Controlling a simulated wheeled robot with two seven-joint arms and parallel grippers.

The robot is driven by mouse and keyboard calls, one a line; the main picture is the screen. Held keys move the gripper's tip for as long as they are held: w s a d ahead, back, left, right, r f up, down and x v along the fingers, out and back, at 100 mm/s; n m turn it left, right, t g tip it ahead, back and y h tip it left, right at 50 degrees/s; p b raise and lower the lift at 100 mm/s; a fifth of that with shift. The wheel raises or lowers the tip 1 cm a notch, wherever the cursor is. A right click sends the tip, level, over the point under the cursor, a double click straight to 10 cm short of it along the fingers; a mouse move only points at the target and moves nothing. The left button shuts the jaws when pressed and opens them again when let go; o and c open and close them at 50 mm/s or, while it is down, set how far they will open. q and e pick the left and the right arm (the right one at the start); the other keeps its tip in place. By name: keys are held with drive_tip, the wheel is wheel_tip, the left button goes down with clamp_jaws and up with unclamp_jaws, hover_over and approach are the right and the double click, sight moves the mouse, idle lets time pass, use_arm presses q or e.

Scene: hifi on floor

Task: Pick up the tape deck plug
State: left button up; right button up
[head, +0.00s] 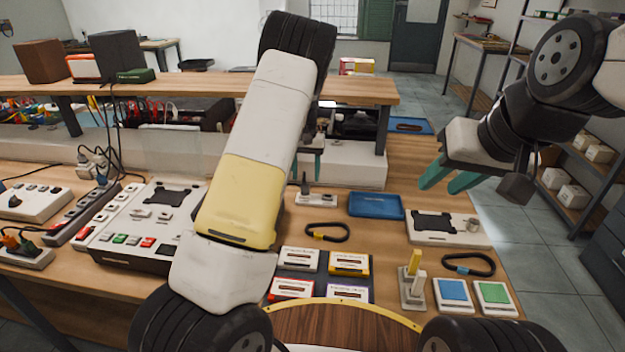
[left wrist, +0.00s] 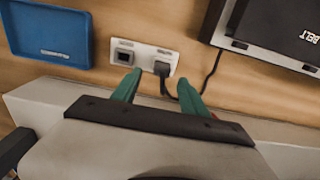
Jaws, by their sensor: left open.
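A black plug (left wrist: 162,69) sits in the right-hand socket of a white two-socket plate (left wrist: 143,57) in the left wrist view. A dark cord runs from it to the right. In the head view the plate (head: 318,200) lies on the bench behind my left arm, with the plug (head: 304,187) at its left end. My left gripper (left wrist: 158,80) is open, its green fingertips either side of the plug and a little short of it. My right gripper (head: 449,183) is open and empty above the bench's right side. No label shows whose plug it is.
A blue tray (head: 376,206) lies right of the plate. A black-and-white device marked BELT (left wrist: 278,30) stands at upper right in the left wrist view. Cassettes (head: 348,263), a black cable loop (head: 328,232) and a white panel device (head: 447,229) occupy the bench.

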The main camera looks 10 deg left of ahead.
sight(305, 184)
use_arm(q)
wheel_tip(305, 184, down, 5)
drive_tip(key=shift+s+a+r, duration=0.1)
drive_tip(key=shift+s+a, duration=0.05)
clamp_jaws()
